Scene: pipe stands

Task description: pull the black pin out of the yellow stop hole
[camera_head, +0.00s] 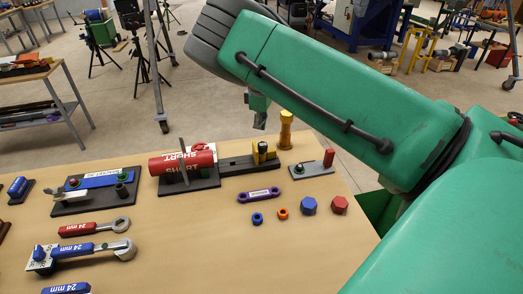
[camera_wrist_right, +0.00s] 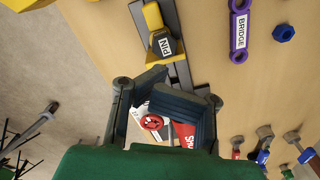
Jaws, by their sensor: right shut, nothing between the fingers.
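The yellow stop (camera_head: 259,146) stands on a dark rail (camera_head: 237,163) on the table in the head view. The black pin (camera_wrist_right: 173,48), beside a white PIN label, sits at the yellow stop (camera_wrist_right: 153,18) in the right wrist view. How deep it sits in the hole I cannot tell. My right gripper (camera_head: 260,120) hangs above and behind the stop, apart from it. It also shows in the right wrist view (camera_wrist_right: 180,103), its dark fingers shut and empty, with the pin beyond them. My left gripper is not in view.
A red cylinder marked SHORT (camera_head: 182,161) lies left of the stop.

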